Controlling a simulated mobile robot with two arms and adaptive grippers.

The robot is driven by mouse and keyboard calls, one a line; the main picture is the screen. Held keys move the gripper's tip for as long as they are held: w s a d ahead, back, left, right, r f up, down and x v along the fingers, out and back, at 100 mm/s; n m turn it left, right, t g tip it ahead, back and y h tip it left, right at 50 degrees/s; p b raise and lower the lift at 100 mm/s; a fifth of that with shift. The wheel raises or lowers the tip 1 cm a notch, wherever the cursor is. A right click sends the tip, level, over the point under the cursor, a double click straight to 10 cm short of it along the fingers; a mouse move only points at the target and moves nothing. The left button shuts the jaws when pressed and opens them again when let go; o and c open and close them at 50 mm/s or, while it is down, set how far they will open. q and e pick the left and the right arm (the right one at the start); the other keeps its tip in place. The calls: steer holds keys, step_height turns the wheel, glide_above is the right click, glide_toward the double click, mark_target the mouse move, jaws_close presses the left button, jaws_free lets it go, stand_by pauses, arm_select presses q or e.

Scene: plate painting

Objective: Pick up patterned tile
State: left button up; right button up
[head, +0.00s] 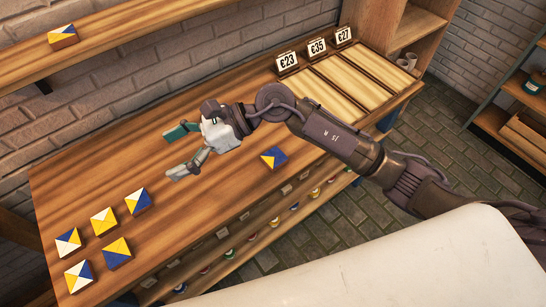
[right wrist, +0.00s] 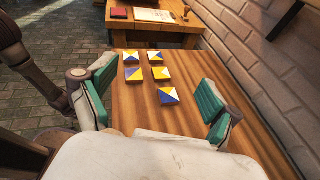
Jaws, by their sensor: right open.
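In the head view, my right gripper (head: 178,150) is open and empty above the wooden table (head: 200,215), its fingers pointing left. Several square tiles painted in yellow, white and blue lie at the table's left end, such as a blue and yellow tile (head: 138,201), a yellow and white tile (head: 104,221) and a yellow and blue tile (head: 117,252). Another blue and yellow tile (head: 273,158) lies alone below my right forearm. In the right wrist view, the nearest blue, white and yellow tile (right wrist: 168,96) shows between the spread green-padded fingers. My left gripper is out of view.
Price signs (head: 316,48) stand behind pale wooden trays (head: 330,90) at the table's right end. A wall shelf (head: 130,30) holds one more tile (head: 62,36). A brick wall borders the back. The table's middle is mostly clear.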

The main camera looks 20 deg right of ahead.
steer(key=w+d+f+n+h, duration=0.2)
steer(key=d+f+n+h, duration=0.1)
steer(key=d+f+h, duration=0.15)
steer(key=n+h+p, duration=0.2)
steer(key=h, duration=0.8)
glide_above(274, 157)
steer(key=shift+t, duration=0.4)
step_height(274, 157, down, 11)
steer(key=shift+a+r, duration=0.15)
steer(key=f+p, duration=0.1)
steer(key=f, duration=0.3)
steer(key=shift+s+d+f+p, duration=0.1)
steer(key=shift+d+f+p, duration=0.1)
steer(key=shift+f+p, duration=0.15)
steer(key=shift+f, duration=0.5)
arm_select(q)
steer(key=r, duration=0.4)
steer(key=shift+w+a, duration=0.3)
arm_select(e)
steer(key=c, duration=1.3)
